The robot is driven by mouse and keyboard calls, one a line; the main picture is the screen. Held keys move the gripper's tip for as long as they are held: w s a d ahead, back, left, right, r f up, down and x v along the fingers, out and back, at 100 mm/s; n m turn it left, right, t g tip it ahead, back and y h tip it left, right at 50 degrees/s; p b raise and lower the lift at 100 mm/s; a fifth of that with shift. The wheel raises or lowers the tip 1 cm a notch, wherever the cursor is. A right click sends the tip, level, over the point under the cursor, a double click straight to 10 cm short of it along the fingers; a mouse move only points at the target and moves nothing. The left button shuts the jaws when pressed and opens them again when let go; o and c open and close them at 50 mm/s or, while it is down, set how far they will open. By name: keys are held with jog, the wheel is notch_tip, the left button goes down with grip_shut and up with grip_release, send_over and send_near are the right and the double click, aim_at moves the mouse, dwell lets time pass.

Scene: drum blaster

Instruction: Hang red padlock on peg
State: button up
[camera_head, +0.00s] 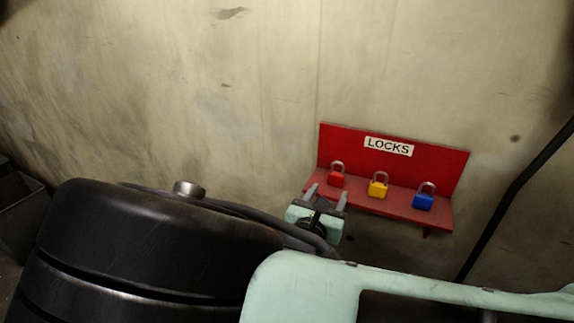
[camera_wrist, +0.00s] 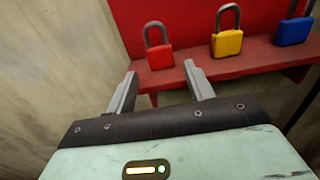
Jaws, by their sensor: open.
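The red padlock (camera_head: 336,179) stands upright on a red wall shelf (camera_head: 400,205), at its left end, with its grey shackle up. It also shows in the wrist view (camera_wrist: 160,57), just beyond my fingertips. My gripper (camera_head: 328,194) is open and empty at the front left of the shelf. In the wrist view my two grey fingers (camera_wrist: 160,70) point toward the red padlock, which lies between their lines and apart from them. I cannot make out a peg in either view.
A yellow padlock (camera_head: 378,189) and a blue padlock (camera_head: 424,200) stand right of the red one. A LOCKS label (camera_head: 388,147) is on the backboard. A black drum (camera_head: 150,240) stands left. A dark slanted bar (camera_head: 515,190) is at the right.

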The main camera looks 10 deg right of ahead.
aim_at(336, 176)
jog(key=shift+x, duration=2.8)
jog(key=c, duration=0.8)
jog(key=shift+o, duration=0.2)
jog(key=shift+r, duration=0.15)
jog(key=shift+r+p, duration=0.55)
jog(key=shift+p, duration=0.35)
jog(key=p+v, duration=0.3)
jog(key=v, duration=0.9)
jog(key=shift+f, duration=0.1)
